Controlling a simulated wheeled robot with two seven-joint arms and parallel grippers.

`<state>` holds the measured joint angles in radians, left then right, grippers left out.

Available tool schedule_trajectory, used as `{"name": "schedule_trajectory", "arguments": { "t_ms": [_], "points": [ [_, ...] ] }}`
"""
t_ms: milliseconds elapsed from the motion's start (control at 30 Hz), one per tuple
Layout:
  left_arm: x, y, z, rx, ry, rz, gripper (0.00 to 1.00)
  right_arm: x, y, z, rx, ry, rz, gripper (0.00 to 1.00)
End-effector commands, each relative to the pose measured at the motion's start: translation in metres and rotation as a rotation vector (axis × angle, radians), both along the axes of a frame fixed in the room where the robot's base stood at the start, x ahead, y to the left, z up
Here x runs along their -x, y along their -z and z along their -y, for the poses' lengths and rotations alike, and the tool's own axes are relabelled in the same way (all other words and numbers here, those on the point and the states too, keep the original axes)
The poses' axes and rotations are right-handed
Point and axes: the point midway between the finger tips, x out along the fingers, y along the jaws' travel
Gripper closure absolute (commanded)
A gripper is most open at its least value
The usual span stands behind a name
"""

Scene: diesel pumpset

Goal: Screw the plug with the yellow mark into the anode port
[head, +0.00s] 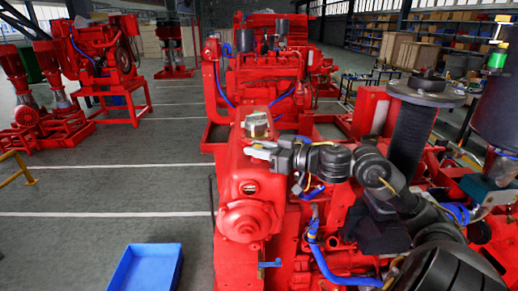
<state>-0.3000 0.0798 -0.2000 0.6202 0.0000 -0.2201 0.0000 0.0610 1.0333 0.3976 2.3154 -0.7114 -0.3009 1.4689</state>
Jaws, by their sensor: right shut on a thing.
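My right gripper (258,149) is shut at the upper part of the red engine housing (238,160), just below a metallic cap (258,123). The thing between its fingers is small and mostly hidden, likely the plug. I cannot make out a yellow mark on it. A round opening (249,187) shows on the front of the housing, below the gripper and apart from it. It may be the anode port, but I cannot tell for sure. My left gripper is not in view.
A blue bin (147,267) stands on the floor at the lower left. A dark cylinder with a flat disc top (418,125) rises to the right. A blue hose (322,262) runs along the engine. Another red pumpset (265,75) stands behind.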

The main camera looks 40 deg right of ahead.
Motion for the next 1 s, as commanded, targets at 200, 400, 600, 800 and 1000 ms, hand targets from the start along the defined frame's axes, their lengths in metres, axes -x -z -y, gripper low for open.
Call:
{"name": "schedule_trajectory", "arguments": {
  "t_ms": [200,400,600,800,1000],
  "points": [
    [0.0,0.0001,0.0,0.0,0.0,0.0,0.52,-0.0001,0.0007,-0.0001,0.001,-0.002,-0.002,0.66],
    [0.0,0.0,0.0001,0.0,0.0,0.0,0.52,-0.0002,0.0005,0.0,0.0,-0.002,-0.001,0.57],
    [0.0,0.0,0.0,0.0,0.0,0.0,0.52,-0.0009,0.0006,0.0008,0.0,-0.025,-0.003,0.57],
    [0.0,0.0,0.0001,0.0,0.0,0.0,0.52,-0.0015,0.0002,0.0024,0.0,-0.206,-0.002,0.57],
    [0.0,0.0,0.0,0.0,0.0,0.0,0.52,-0.0018,-0.0008,0.0027,0.001,-0.416,-0.001,0.57]
  ]
}}
